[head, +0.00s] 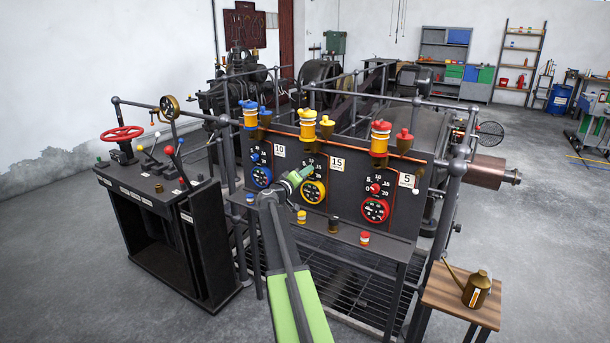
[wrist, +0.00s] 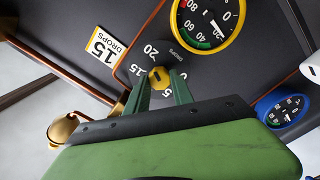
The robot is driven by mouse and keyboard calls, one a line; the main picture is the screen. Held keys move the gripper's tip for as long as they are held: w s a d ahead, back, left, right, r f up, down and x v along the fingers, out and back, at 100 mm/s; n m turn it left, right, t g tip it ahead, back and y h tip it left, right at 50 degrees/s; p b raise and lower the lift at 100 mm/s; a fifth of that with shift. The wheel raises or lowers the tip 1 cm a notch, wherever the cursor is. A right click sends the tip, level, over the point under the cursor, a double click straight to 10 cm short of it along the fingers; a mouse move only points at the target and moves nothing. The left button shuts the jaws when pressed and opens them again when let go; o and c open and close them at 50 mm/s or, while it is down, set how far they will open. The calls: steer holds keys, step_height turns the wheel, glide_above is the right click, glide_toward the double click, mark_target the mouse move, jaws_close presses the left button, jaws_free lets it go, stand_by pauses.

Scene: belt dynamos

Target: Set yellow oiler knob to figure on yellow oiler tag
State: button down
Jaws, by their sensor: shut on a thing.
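The yellow oiler knob (wrist: 158,77) sits on the dark panel inside a dial of white figures. My gripper (wrist: 160,82) is shut on it, one green finger on each side. A short dark mark shows on the knob, but I cannot tell which figure it points at. The fingers hide part of the dial; 20 is readable beside the knob. The yellow oiler tag (wrist: 102,45) reads 15 DROPS; it also shows in the head view (head: 337,163). In the head view my gripper (head: 308,172) reaches the middle of the panel and covers the knob.
The yellow-ringed gauge (head: 313,192) is just below my gripper. The blue-ringed gauge (head: 262,176) is to its left, the red-ringed gauge (head: 376,210) to its right. Several small caps stand on the ledge below. A brass oil can (head: 477,290) stands on a wooden stand.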

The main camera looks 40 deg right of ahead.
steer(key=n, duration=1)
steer(key=shift+n, duration=0.4)
stand_by(0.4)
steer(key=c, duration=1.1)
jaws_free()
steer(key=shift+f, duration=0.1)
steer(key=v, duration=1.7)
steer(key=shift+a, duration=0.2)
